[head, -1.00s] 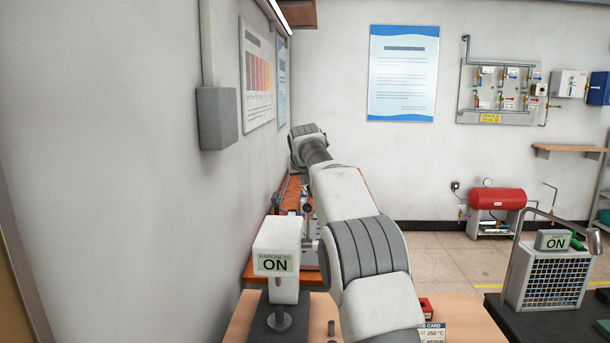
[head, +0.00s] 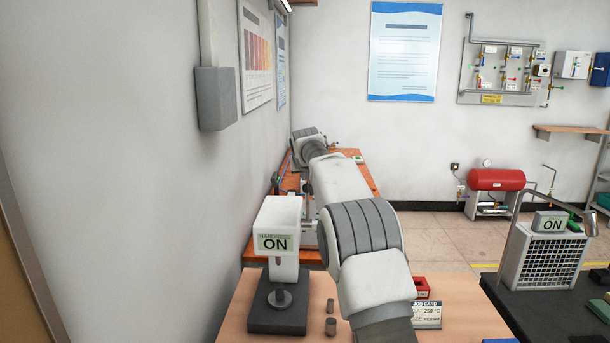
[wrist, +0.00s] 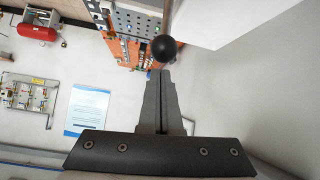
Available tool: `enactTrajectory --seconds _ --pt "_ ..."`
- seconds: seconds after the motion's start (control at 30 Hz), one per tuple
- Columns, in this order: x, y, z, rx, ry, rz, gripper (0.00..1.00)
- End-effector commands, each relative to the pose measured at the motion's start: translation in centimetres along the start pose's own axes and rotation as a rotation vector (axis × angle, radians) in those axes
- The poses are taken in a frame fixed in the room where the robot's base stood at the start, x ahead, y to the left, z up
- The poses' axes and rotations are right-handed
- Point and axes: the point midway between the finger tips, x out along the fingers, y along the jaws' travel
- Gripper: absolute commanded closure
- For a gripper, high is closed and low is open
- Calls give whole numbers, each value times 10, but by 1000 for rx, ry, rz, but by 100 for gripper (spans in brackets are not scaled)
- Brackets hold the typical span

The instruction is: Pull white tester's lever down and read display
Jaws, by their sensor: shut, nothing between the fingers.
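The white tester (head: 283,213) stands on a dark base at the left of the near bench in the head view. Its display (head: 275,242) reads "HARDNESS ON". In the wrist view the tester's white body (wrist: 225,18) fills the upper right. The lever's black ball knob (wrist: 164,47) shows just past the fingertips of my gripper (wrist: 161,73). My gripper is shut and empty; whether it touches the knob I cannot tell. In the head view my arm hides the gripper.
Two small metal cylinders (head: 331,326) and a job card (head: 426,315) are on the near bench (head: 242,320). The wall is close on the left. A quench unit (head: 545,265) with an "ON" display stands at the right. An orange bench (head: 358,178) lies behind my arm.

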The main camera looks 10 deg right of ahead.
Motion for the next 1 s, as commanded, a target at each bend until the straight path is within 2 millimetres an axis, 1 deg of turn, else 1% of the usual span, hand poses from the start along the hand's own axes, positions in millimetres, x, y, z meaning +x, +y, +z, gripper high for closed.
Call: enactTrajectory --seconds 0.2,0.67,1.0 --pt "-3 0 7 0 0 0 100" --pt "-3 0 8 0 1 0 100" --pt "-5 -2 16 -2 36 5 100"
